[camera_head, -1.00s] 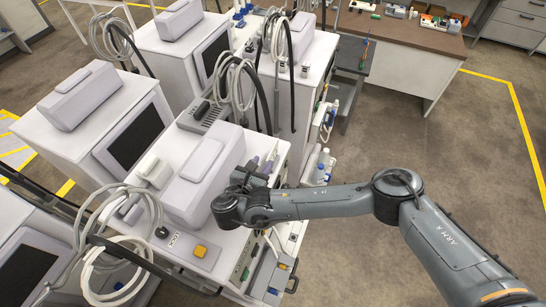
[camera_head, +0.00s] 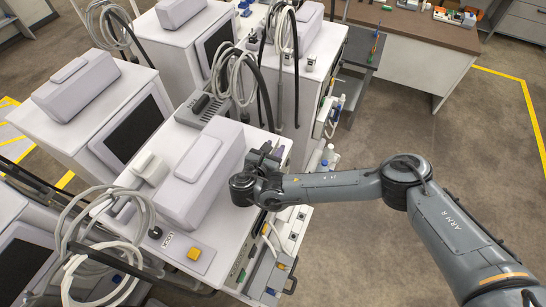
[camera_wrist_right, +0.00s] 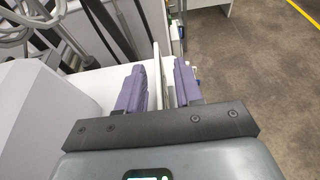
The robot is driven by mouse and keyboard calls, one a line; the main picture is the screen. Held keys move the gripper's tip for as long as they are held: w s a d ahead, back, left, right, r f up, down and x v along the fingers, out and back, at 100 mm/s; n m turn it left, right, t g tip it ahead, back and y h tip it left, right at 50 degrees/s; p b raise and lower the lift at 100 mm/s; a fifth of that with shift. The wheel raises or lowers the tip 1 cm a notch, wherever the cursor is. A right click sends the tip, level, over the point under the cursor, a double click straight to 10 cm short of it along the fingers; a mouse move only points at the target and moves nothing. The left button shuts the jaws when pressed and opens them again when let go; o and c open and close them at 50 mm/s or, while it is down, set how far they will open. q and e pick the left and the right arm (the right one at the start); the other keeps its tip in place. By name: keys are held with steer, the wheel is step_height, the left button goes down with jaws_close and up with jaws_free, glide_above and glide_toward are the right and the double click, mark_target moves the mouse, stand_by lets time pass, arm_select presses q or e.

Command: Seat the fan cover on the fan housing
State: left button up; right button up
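My right gripper (camera_head: 268,152) is over the right edge of a white machine's top (camera_head: 222,235), beside a large pale block. In the wrist view its two purple-grey fingers (camera_wrist_right: 163,82) stand apart. A thin pale upright panel (camera_wrist_right: 156,75) shows edge-on between them, nearer the left finger, with a gap to the right finger. I cannot tell whether it touches a finger or whether it is the fan cover. I cannot pick out the fan housing with certainty. My left gripper is out of view.
The pale block (camera_head: 200,172) stands left of my gripper. A grey slotted unit (camera_head: 207,110) sits behind it and a yellow button (camera_head: 195,253) in front. Looped hoses (camera_head: 100,225) hang at lower left. Bottles (camera_head: 325,158) stand beyond the machine's right side. Open floor lies right.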

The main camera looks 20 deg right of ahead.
steer(key=shift+a, duration=0.1)
steer(key=shift+c, duration=0.3)
jaws_close()
